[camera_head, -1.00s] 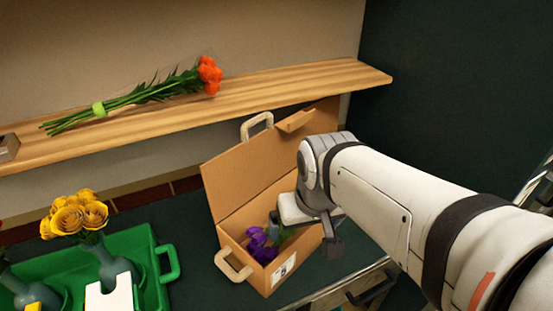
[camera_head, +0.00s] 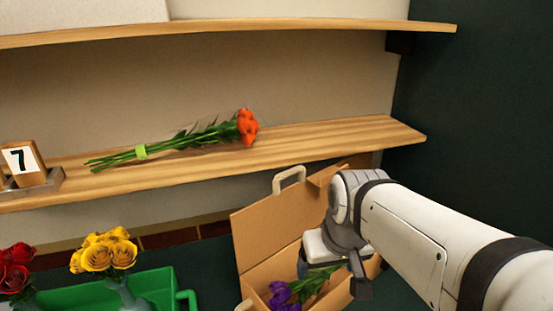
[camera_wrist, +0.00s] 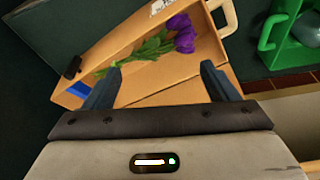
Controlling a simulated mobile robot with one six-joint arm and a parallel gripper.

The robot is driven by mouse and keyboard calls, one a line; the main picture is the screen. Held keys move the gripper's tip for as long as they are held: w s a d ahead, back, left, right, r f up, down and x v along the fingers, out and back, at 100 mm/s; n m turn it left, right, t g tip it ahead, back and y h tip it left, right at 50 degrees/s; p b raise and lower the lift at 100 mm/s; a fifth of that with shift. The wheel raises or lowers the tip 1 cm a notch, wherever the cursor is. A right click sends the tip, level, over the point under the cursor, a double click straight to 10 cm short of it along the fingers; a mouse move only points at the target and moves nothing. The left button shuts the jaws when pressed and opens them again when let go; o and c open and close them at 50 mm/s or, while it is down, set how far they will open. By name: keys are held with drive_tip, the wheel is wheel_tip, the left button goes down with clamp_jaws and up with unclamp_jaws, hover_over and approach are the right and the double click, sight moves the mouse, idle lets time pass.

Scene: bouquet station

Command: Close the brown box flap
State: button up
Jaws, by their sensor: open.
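The brown box (camera_head: 335,299) stands open at the lower centre of the head view, partly cut off by the bottom edge. Its large brown flap (camera_head: 262,237) stands raised, with a pale handle (camera_head: 289,178) on its top edge. Purple flowers (camera_head: 285,293) with green stems lie inside; they also show in the wrist view (camera_wrist: 178,36). My gripper (camera_wrist: 160,67) is open and empty, its two dark fingers spread over the box's brown panel. In the head view my wrist hides part of the box's right side. I cannot tell whether a finger touches the box.
A wooden shelf (camera_head: 340,137) behind the box bears a wrapped orange bouquet (camera_head: 180,138) and a number 7 sign (camera_head: 20,158). A green tray (camera_head: 165,285) with yellow flowers (camera_head: 104,250) stands left of the box. A dark wall (camera_head: 480,120) rises at right.

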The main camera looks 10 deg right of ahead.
sight(279, 165)
drive_tip(key=w+a+r+n+y, duration=0.1)
drive_tip(key=w+r+n, duration=0.1)
drive_tip(key=w+r, duration=0.3)
drive_tip(key=w+a+r+n+t, duration=0.1)
drive_tip(key=w+r, duration=0.5)
drive_tip(key=w, duration=0.1)
drive_tip(key=w+a+r+n+y, duration=0.1)
drive_tip(key=w+r+n, duration=0.1)
drive_tip(key=w+r, duration=0.4)
drive_tip(key=shift+w+a+n+y, duration=0.25)
drive_tip(key=shift+w+n+y, duration=0.05)
drive_tip(key=shift+w, duration=0.3)
drive_tip(key=c, duration=1.2)
drive_tip(key=shift+w, duration=0.2)
drive_tip(key=shift+c, duration=0.7)
drive_tip(key=shift+w+a+f, duration=0.1)
drive_tip(key=shift+a+f, duration=0.05)
drive_tip(key=shift+f, duration=0.05)
drive_tip(key=shift+c, duration=0.8)
drive_tip(key=p+x, duration=0.1)
drive_tip(key=x, duration=0.8)
drive_tip(key=shift+w, duration=0.15)
clamp_jaws()
drive_tip(key=shift+f, duration=0.1)
drive_tip(key=shift+a+f, duration=0.1)
